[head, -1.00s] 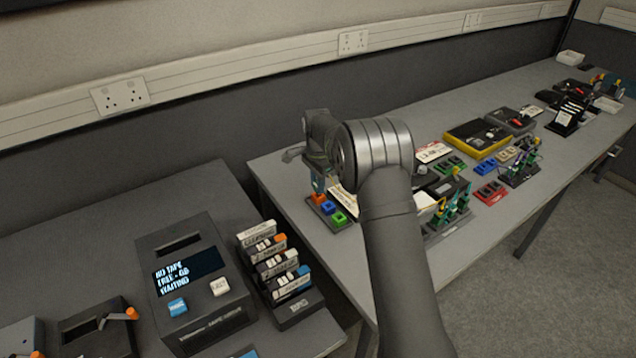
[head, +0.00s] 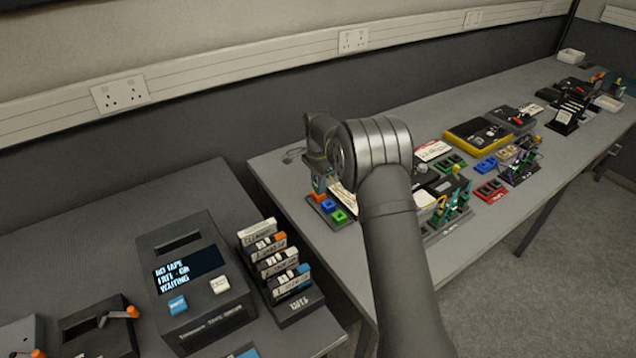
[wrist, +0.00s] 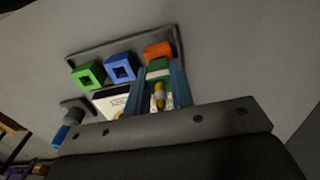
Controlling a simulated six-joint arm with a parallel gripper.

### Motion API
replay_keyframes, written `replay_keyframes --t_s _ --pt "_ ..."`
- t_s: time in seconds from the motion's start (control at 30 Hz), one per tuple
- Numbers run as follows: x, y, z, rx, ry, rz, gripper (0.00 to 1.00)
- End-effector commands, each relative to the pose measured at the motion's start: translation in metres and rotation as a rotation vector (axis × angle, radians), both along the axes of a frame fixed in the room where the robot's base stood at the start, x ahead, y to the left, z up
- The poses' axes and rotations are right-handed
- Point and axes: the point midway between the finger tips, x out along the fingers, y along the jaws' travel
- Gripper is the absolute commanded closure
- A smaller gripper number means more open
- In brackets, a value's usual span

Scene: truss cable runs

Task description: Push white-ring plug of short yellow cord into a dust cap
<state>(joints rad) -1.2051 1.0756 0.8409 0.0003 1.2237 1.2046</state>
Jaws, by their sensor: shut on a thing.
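My gripper (wrist: 157,78) is shut on a plug (wrist: 158,68) with a green body and a pale band; a yellow piece (wrist: 159,95) shows behind it between the fingers. I cannot clearly make out a white ring. The plug's front end is at the orange dust cap (wrist: 158,50), the end one in a row on a dark strip (wrist: 100,50). I cannot tell how far it is in. A blue cap (wrist: 120,67) and a green cap (wrist: 88,74) sit beside it, with square openings. In the head view my gripper (head: 319,183) is just above the orange cap (head: 319,197).
Several coloured holders and dark boxes stand to the right on the bench, including a red block (head: 490,190) and a yellow-edged case (head: 477,136). The bench behind the caps is mostly clear.

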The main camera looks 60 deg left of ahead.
Motion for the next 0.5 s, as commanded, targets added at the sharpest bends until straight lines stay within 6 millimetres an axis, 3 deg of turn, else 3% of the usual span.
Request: replay_keyframes --t_s 0.5 --pt "-0.0001 -0.0001 -0.005 0.0 0.0 0.0 1.0"
